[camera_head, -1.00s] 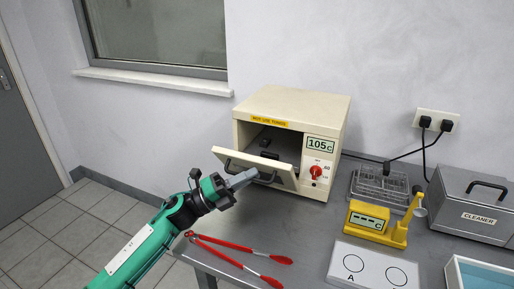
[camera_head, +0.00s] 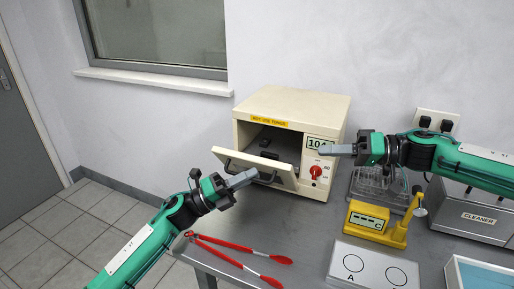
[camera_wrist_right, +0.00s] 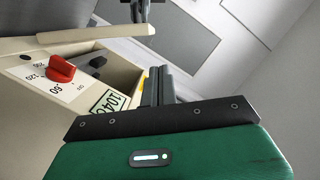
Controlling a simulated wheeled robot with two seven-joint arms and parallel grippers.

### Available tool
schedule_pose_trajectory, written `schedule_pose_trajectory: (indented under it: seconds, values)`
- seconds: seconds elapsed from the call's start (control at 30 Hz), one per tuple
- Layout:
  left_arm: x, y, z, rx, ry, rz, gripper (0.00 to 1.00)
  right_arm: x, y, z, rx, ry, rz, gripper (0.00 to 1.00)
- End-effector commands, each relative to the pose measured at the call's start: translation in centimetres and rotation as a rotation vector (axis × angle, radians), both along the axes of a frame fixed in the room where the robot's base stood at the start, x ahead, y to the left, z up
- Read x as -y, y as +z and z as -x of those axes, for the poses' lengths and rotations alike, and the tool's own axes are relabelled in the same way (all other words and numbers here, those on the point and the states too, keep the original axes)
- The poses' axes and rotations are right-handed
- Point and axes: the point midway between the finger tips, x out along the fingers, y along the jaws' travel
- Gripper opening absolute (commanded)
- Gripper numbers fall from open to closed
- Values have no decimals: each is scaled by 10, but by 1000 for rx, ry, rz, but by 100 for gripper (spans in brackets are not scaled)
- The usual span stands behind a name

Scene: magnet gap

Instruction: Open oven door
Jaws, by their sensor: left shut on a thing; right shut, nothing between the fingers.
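The cream oven (camera_head: 290,107) stands on the grey bench against the wall. Its door (camera_head: 262,173) is hinged down and partly open, tilted toward the front left, with a dark handle on its outer face. My left gripper (camera_head: 254,174) is shut on the door handle (camera_head: 268,177). My right gripper (camera_head: 322,150) is shut and empty in front of the oven's right side, by the display and above the red knob (camera_head: 316,171). In the right wrist view the red knob (camera_wrist_right: 61,68) and the dial show left of the fingers (camera_wrist_right: 158,75). A dark object lies inside the oven.
Red tongs (camera_head: 240,262) lie at the bench's front left. A yellow meter (camera_head: 367,217), a wire rack (camera_head: 372,185), a white plate with circles (camera_head: 374,268), a grey cleaner box (camera_head: 470,222) and a light blue tray (camera_head: 480,272) fill the right side.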

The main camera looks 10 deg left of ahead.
Motion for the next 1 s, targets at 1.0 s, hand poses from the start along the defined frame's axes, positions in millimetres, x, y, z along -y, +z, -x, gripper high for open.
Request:
schedule_pose_trajectory:
  seconds: [1.0]
  values:
    - [0,0,-1,0,3,-1,0,-127,-21,-34,-133,-21,-2,0]
